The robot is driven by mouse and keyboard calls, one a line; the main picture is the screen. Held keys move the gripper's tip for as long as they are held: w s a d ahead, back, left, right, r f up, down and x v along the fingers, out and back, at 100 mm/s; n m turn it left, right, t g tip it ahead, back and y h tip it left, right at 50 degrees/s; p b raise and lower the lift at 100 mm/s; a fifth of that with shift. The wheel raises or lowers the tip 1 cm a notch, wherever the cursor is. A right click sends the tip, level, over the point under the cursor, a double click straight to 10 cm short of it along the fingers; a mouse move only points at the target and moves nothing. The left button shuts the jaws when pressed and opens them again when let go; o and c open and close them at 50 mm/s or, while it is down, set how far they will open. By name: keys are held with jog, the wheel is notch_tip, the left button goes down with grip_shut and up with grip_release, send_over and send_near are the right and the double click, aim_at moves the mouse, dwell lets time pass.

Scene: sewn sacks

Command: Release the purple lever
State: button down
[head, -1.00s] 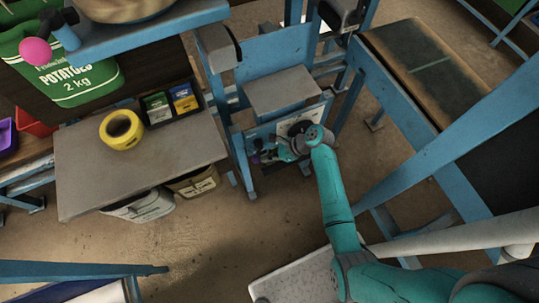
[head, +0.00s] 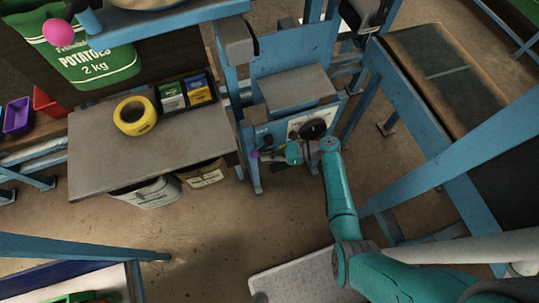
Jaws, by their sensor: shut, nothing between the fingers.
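The purple lever's small knob (head: 255,154) shows at the left of the blue machine's front panel, below its grey shelf. My gripper (head: 268,155) is shut at the end of the teal wrist, with its dark fingers pointing left toward the knob. Nothing is visible between the fingers. The fingers are close to the knob, but the view is too small to tell whether they touch it. The lever's shaft is not clearly visible, and my gripper may hide part of it.
A black round dial (head: 313,128) sits on the panel's light plate above my wrist. A grey table (head: 185,150) with yellow tape (head: 135,115) stands to the left. A blue-framed conveyor (head: 445,75) stands to the right. Floor is open in front of the machine.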

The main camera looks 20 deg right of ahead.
jog(key=shift+a+r+y, duration=0.8)
jog(key=shift+a+r, duration=0.05)
jog(key=shift+a, duration=0.25)
jog(key=shift+r, duration=0.1)
dwell(0.5)
